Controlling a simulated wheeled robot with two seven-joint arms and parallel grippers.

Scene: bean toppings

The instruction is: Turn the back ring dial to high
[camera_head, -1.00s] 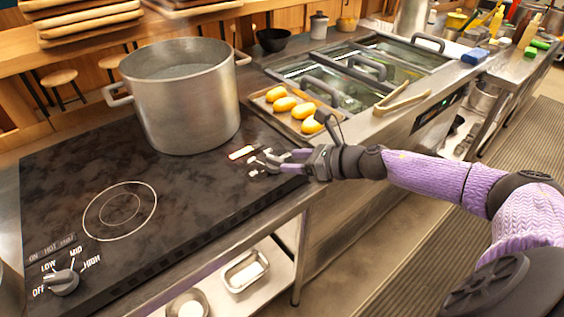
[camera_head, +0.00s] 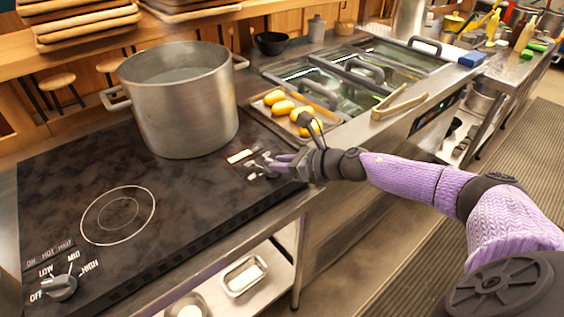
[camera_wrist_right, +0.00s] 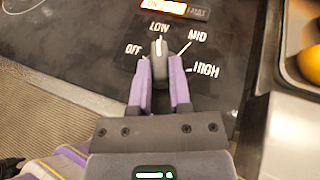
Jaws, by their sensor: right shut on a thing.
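The back ring dial (camera_wrist_right: 158,48) is a dark knob on the black cooktop (camera_head: 70,185), with OFF, LOW, MID and HIGH marked around it. In the right wrist view it points up, close to LOW. My right gripper (camera_head: 264,166) is shut on this dial, with one purple finger on each side; it also shows in the right wrist view (camera_wrist_right: 159,75). In the head view the fingers mostly hide the dial. A lit indicator (camera_head: 240,156) lies just behind it. My left gripper is not in view.
A large metal pot (camera_head: 185,105) stands at the back of the cooktop. A tray (camera_head: 333,121) of yellow food lies right of the dial. The front dial (camera_head: 62,288) and an empty ring (camera_head: 118,215) are at the left.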

